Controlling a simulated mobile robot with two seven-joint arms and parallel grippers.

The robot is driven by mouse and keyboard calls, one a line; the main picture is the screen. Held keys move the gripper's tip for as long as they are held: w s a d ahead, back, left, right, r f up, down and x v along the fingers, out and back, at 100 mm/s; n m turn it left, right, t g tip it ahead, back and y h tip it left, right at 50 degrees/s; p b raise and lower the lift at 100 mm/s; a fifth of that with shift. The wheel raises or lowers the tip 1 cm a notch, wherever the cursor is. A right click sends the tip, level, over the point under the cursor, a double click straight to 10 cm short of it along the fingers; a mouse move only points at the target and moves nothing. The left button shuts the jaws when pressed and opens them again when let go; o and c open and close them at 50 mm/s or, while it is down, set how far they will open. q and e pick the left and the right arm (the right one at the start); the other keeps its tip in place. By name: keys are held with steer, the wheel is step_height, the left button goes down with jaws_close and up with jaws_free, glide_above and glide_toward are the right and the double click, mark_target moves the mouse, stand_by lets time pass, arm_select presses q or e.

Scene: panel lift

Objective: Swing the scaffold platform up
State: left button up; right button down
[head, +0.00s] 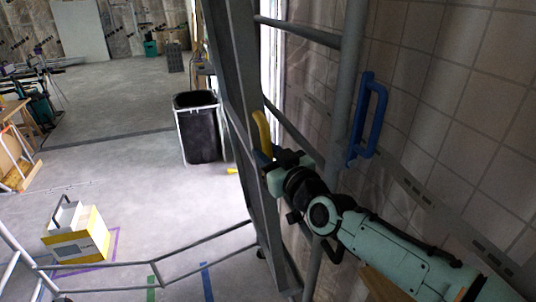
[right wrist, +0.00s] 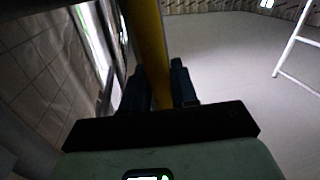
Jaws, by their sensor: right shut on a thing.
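A long grey metal frame (head: 238,80), which looks like the edge of the scaffold platform, stands steeply tilted in the middle of the head view. A yellow handle (head: 262,130) sticks up beside it. My right gripper (head: 266,162) is shut on the lower part of this handle. In the right wrist view the yellow bar (right wrist: 148,40) passes between the two dark fingers (right wrist: 160,90). A blue handle (head: 376,118) is to the right, beside a grey pole, with no gripper on it. How the handles are fixed to the platform is unclear. My left gripper is not in view.
A tiled wall (head: 450,110) is close on the right. A black bin (head: 198,128) stands on the floor behind the frame. A yellow and white box (head: 76,240) is at lower left, near grey rails (head: 150,262). Floor between box and bin is mostly free.

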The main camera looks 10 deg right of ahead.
steer(key=c, duration=1)
jaws_free()
steer(key=shift+d, duration=0.1)
arm_select(q)
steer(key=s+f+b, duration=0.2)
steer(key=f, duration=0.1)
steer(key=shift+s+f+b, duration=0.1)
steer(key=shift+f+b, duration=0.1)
steer(key=shift+b, duration=0.2)
arm_select(e)
steer(key=v, duration=1.3)
steer(key=shift+s, duration=0.2)
